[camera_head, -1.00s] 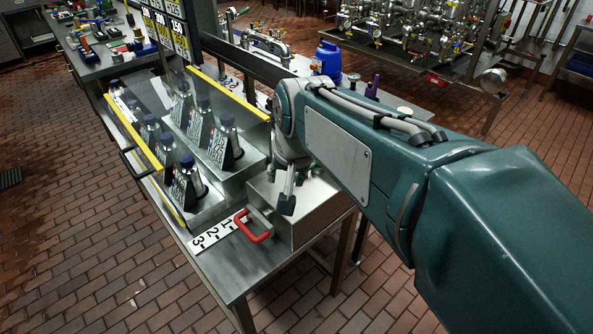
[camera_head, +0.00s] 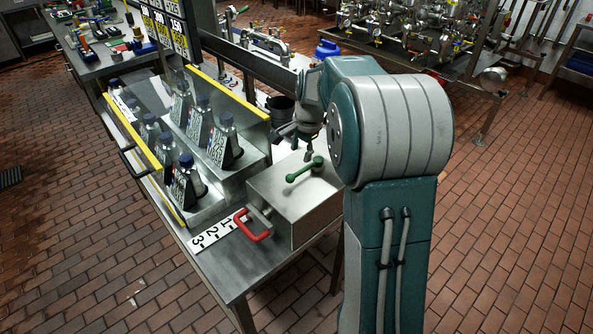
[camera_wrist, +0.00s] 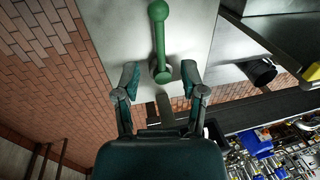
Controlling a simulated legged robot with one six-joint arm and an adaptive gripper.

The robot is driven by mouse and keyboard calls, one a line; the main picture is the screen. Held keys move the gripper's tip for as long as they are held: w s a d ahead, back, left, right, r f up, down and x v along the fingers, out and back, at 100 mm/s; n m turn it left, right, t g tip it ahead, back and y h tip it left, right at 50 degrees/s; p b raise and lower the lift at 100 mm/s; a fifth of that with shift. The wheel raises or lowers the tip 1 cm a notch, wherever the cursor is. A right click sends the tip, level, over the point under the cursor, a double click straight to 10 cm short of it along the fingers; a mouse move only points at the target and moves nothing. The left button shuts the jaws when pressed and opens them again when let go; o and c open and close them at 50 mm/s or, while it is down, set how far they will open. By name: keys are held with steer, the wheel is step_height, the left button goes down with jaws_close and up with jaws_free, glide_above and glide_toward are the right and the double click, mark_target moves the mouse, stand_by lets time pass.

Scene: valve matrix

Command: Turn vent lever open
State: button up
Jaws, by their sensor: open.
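My gripper (camera_head: 298,142) is just behind and above the lever in the head view. In the wrist view my gripper (camera_wrist: 160,72) is open and empty. The lever's near knob appears between the fingertips there, with gaps on both sides. I cannot tell how high the fingers are above it.
A red handle (camera_head: 254,226) sticks out from the box's left side, beside a numbered 1-2-3 strip (camera_head: 218,232). A clear-walled rack of bottles (camera_head: 205,130) stands to the left. A dark bucket (camera_head: 281,108) stands behind the box. Brick floor is free at right.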

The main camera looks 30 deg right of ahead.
mark_target(296, 173)
steer(key=f, duration=0.2)
steer(key=w+f, duration=0.1)
steer(key=f, duration=0.5)
steer(key=shift+w+a+f, duration=0.25)
steer(key=shift+w, duration=0.05)
jaws_close()
